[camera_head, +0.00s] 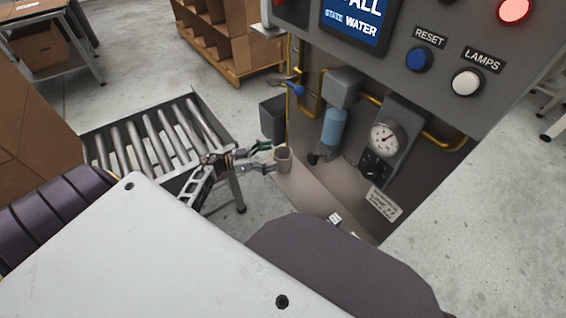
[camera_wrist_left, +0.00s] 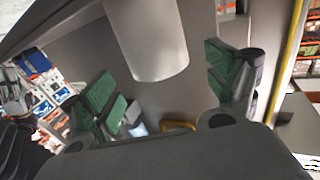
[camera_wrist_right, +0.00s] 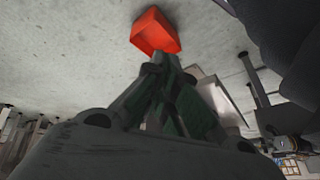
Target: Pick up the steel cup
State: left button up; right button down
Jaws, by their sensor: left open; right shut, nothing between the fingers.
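The steel cup (camera_head: 284,160) is a small grey cylinder at the left end of the shelf at the foot of the machine panel. It also shows in the left wrist view (camera_wrist_left: 147,40), ahead of the fingers and cut off by the top edge. My left gripper (camera_head: 266,158) is open just left of the cup, with its green-padded fingers pointing at it. In the left wrist view, the fingers lie to either side of the cup's line, with gaps between. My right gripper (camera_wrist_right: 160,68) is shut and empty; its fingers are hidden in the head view.
The machine's blue bottle (camera_head: 334,127) and pressure gauge (camera_head: 385,138) stand behind and right of the cup. A roller conveyor (camera_head: 150,140) is left of my left arm. A red bin (camera_wrist_right: 156,30) lies on the floor beyond my right fingers.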

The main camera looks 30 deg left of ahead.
aim_at(291, 152)
pick_arm(q)
jog(key=shift+w+d, duration=0.5)
jog(key=shift+b+x, duration=0.55)
jog(key=shift+x, duration=1.2)
pick_arm(e)
jog(key=f, duration=0.3)
jog(key=shift+a+f+t, duration=0.3)
jog(key=shift+a+f, duration=0.05)
jog(key=shift+r+y, duration=0.1)
jog(key=shift+y, duration=0.2)
pick_arm(q)
jog(key=c, duration=1.5)
pick_arm(e)
jog(key=shift+w+r, duration=0.25)
jog(key=shift+w, duration=0.05)
